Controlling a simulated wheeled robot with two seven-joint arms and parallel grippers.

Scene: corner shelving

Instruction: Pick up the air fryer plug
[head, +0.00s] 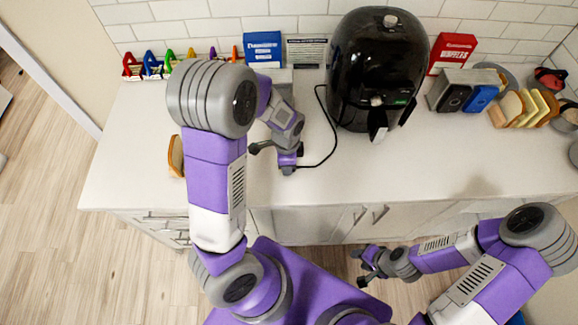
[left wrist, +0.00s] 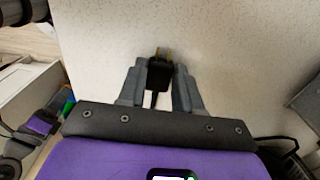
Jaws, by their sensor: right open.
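The black air fryer (head: 376,70) stands on the counter at the back wall. Its thin black cord (head: 331,130) leaves its left side and curves down to my left gripper (head: 288,171). In the left wrist view the black plug (left wrist: 160,73), with metal prongs pointing away, sits between the fingertips of my left gripper (left wrist: 160,88). The fingers appear closed against both its sides. In the head view the plug is hidden at the gripper. My right gripper (head: 361,268) is open and empty, low in front of the counter.
The white counter (head: 450,165) has free room at its front. A blue box (head: 262,48), a red box (head: 450,52), a toaster (head: 451,92) and bread slices (head: 520,106) stand along the back. A bread piece (head: 176,156) lies left of my left arm.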

